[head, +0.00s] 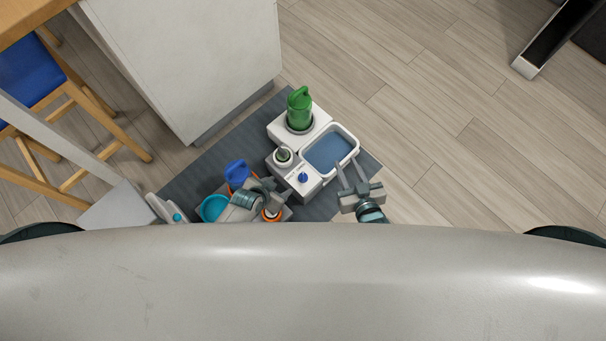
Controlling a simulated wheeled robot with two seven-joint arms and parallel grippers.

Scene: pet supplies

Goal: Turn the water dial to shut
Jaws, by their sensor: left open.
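A small blue dial (303,178) sits on the front block of a white water unit (317,119) on the floor mat. Its exact setting is too small to read. The unit has a basin of bluish water (328,152) and a green bottle (299,109) standing upright at the back. My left gripper (274,190) is just left of the dial, apart from it; its jaws are open and partly hidden by its own body. My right gripper (351,176) is right of the dial, beside the basin's front corner, with its two fingers spread and nothing between them.
A dark grey mat (213,164) lies under everything. A dark-topped white container (283,156) stands behind the dial. A blue scoop-like item (236,172), a teal bowl (213,207) and an orange-rimmed item (271,215) are near my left arm.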

